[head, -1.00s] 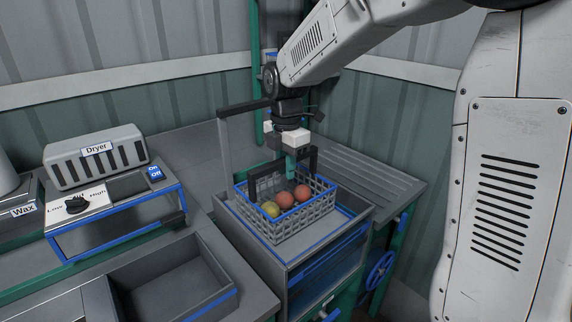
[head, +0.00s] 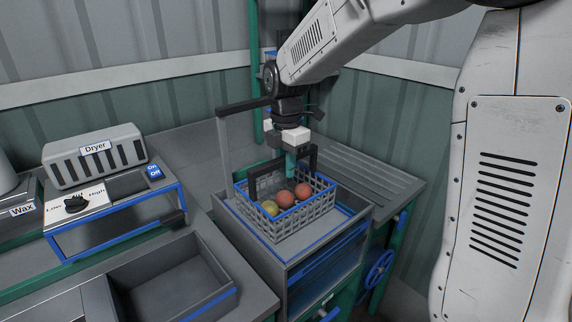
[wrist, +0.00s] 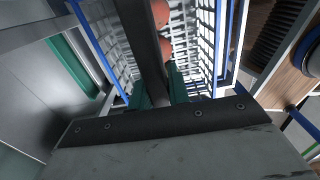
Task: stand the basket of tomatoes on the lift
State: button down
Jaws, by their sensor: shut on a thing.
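The basket (head: 298,221) is a grey lattice crate with a blue rim and a dark arched handle. It holds red tomatoes (head: 285,198) and a yellow-green one (head: 269,208). The basket is upright on or just over the grey platform of the lift (head: 325,240); I cannot tell if its base touches. My gripper (head: 291,170) is above the basket, shut on its handle (head: 312,160). In the wrist view the handle (wrist: 150,60) runs between the teal fingers (wrist: 160,92), with the basket's lattice wall (wrist: 198,50) beyond.
To the left stand a dryer (head: 95,160), a control box with a knob (head: 75,205) and an empty grey tray (head: 180,285). A ribbed drainboard (head: 365,175) lies behind right. A blue handwheel (head: 380,268) is below the lift's right side. A grey upright with a dark bar (head: 243,106) rises behind the basket.

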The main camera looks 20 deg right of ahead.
jog(key=shift+f, duration=0.55)
jog(key=c, duration=1.3)
grip_release()
jog(key=shift+c, duration=1.3)
jog(key=shift+r, duration=0.1)
jog(key=shift+r, duration=3.4)
